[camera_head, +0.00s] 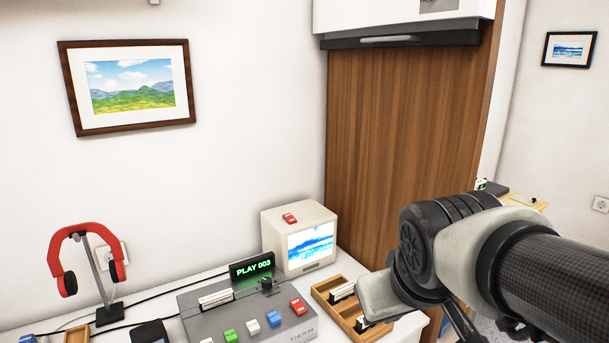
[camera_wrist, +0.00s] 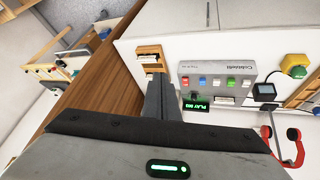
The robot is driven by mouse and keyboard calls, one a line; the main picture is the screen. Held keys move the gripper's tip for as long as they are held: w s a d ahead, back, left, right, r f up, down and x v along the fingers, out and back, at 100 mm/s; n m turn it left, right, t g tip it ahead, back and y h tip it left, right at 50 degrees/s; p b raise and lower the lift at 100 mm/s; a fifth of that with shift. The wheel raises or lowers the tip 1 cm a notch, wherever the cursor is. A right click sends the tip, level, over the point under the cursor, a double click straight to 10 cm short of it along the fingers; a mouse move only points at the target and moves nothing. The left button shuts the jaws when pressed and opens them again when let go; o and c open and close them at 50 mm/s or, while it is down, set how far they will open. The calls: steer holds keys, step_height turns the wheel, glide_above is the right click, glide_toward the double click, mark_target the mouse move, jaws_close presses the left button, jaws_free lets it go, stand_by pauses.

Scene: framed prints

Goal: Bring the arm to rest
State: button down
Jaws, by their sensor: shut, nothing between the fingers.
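My arm comes in from the right in the head view, its dark joint and pale links in front of the wooden panel and the desk's right end. In the wrist view my gripper (camera_wrist: 160,78) has its dark fingers together, with nothing held between them. In the head view the arm covers part of the tray (camera_head: 322,293), and the fingers are not clearly seen.
The console (camera_head: 245,312) has coloured buttons and a "PLAY 003" display (camera_head: 252,268). A small monitor (camera_head: 302,238) stands behind it. Red headphones (camera_head: 62,262) hang on a stand at left. A framed landscape (camera_head: 130,87) hangs above; a smaller print (camera_head: 569,49) hangs at far right.

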steer(key=s+m, duration=0.3)
steer(key=s, duration=0.4)
step_height(320, 180, up, 13)
steer(key=p, duration=1.3)
steer(key=shift+d+n+g+y, duration=0.3)
steer(key=shift+d+g, duration=0.1)
steer(key=shift+w+r, duration=0.1)
